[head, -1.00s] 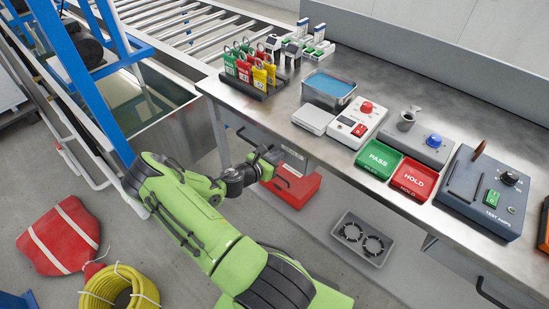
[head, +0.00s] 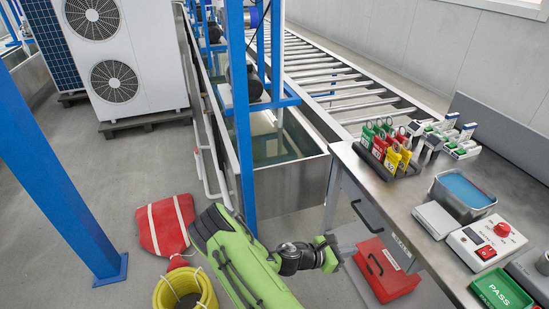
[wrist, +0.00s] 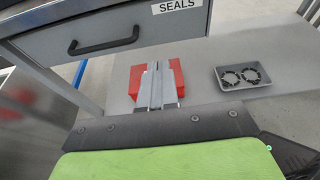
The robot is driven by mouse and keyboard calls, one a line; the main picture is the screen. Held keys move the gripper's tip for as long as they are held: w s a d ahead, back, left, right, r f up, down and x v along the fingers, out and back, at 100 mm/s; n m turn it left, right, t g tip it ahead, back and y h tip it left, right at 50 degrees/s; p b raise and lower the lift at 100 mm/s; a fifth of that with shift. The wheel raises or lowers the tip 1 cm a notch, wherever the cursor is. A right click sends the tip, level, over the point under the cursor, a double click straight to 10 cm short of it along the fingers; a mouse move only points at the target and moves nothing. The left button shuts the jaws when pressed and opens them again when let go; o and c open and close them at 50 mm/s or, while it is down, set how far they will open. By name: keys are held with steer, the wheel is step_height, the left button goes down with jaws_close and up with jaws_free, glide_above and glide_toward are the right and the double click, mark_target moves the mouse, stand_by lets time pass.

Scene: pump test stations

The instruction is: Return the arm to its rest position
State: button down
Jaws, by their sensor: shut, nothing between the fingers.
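My green arm reaches in from the bottom of the head view. My gripper (head: 334,250) hangs in front of the steel bench, below the level of its top. In the wrist view my gripper (wrist: 158,85) shows its two grey fingers together, with nothing between them. Behind the fingers, a red toolbox (wrist: 128,82) stands on the bench's lower shelf. The red toolbox also shows in the head view (head: 388,276), to the right of my gripper.
A drawer marked SEALS (wrist: 110,35) with a black handle is above the gripper. The bench top (head: 375,190) carries coloured tags. A yellow hose coil (head: 183,290) and red-white bag (head: 165,225) lie on the floor.

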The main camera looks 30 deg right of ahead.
steer(key=w+a+r+m+t+y+p, duration=0.1)
steer(key=a+r+m+t+y+p, duration=0.15)
steer(key=a+r+m+y, duration=0.5)
steer(key=w+a+r+m+t+y+p, duration=0.1)
steer(key=w+a+r+m+y+p, duration=0.25)
steer(key=a+r, duration=0.8)
steer(key=s+a+r+m+t+y+p, duration=0.1)
steer(key=s+a+r+m+t+p, duration=0.1)
steer(key=s+a+r, duration=0.3)
steer(key=s+a+r+m+t+y+p, duration=0.2)
steer(key=s+a+r, duration=0.4)
steer(key=r, duration=0.7)
steer(key=shift+s+a+r+t, duration=0.25)
steer(key=shift+s+t, duration=0.4)
steer(key=shift+s, duration=0.2)
